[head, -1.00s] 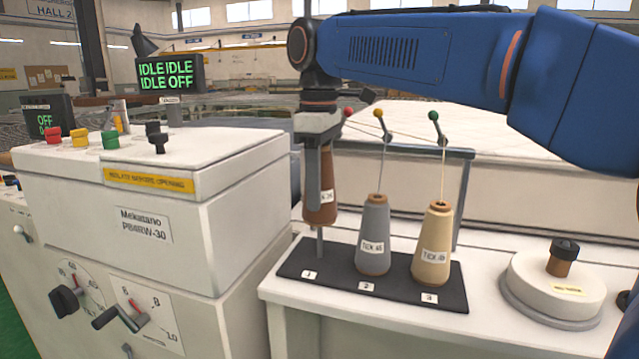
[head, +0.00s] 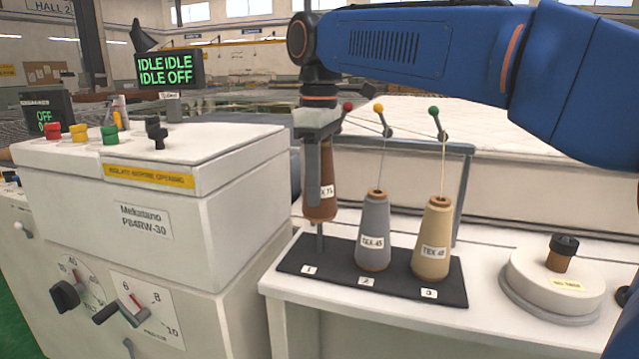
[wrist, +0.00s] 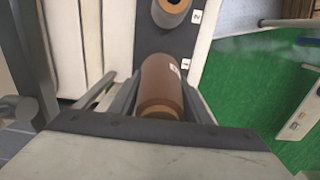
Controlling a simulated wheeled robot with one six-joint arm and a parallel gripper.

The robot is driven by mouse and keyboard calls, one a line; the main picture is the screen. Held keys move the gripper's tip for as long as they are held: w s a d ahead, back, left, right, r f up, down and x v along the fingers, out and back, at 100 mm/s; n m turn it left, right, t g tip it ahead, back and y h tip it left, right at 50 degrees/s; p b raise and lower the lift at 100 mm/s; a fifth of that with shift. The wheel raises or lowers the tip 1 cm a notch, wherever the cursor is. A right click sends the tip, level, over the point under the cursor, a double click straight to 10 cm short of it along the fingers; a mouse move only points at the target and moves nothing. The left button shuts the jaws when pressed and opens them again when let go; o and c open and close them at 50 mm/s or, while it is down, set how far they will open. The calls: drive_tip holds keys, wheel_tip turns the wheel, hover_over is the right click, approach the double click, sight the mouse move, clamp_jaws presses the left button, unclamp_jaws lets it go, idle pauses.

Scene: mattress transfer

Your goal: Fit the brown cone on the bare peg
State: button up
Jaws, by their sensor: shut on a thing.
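The brown cone (head: 319,203) hangs upright in my gripper (head: 319,160), narrow end up, over position 1 of the dark peg board (head: 405,288). The bare peg (head: 320,240) stands at position 1, its lower part showing straight under the cone in the head view. Whether its tip is inside the cone or just below or behind it, I cannot tell. In the wrist view my gripper (wrist: 155,105) is shut on the brown cone (wrist: 165,80), and the cone hides the peg.
A grey cone (head: 374,240) stands at position 2 and a tan cone (head: 434,245) at position 3, threads rising to guides. A large control box (head: 200,215) stands close on the left. A round white base with a dark knob (head: 557,280) is at right.

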drive_tip(key=shift+f, duration=4.25)
idle(0.3)
drive_tip(key=o, duration=1.3)
drive_tip(key=shift+r, duration=0.1)
wheel_tip(320, 180, up, 17)
drive_tip(key=shift+r, duration=0.1)
drive_tip(key=shift+s, duration=0.15)
